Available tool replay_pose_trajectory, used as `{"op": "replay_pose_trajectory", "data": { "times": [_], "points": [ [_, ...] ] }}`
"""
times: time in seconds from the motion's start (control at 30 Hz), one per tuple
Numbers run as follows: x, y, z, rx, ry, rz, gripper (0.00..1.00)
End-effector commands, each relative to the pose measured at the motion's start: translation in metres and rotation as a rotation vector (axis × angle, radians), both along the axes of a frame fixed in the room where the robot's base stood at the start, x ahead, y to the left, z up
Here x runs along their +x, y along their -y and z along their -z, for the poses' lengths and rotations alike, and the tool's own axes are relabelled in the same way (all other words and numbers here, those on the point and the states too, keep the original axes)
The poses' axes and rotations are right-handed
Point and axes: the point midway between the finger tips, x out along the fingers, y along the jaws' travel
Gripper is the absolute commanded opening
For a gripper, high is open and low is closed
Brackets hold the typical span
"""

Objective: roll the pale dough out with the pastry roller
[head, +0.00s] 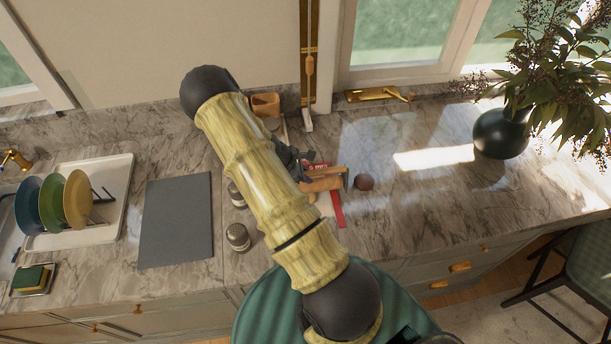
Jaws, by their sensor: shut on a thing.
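My gripper (290,158) is partly hidden behind my own arm, over the counter in the middle of the head view. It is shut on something. A tan-orange piece (322,181) shows at its jaws and looks like part of the pastry roller, but I cannot make out its full shape. A pale patch (325,204) shows just below it and may be the dough or its mat; most of it is hidden by my arm. A red strip (338,209) lies beside the patch, and a small red piece (316,166) shows above. I cannot tell whether the roller touches the dough.
Two small jars (238,237) stand left of my arm, near a dark grey board (175,220) and a plate rack (100,193). A dark vase (501,133) stands far right. The counter between is clear.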

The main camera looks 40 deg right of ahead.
Motion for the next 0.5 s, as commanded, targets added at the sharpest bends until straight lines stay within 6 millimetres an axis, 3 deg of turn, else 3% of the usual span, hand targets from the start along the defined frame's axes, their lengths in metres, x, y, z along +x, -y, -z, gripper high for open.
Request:
{"op": "replay_pose_trajectory", "data": {
  "times": [0.5],
  "points": [
    [0.0007, -0.0003, 0.0031, 0.003, -0.003, -0.001, 0.0]
  ]
}}
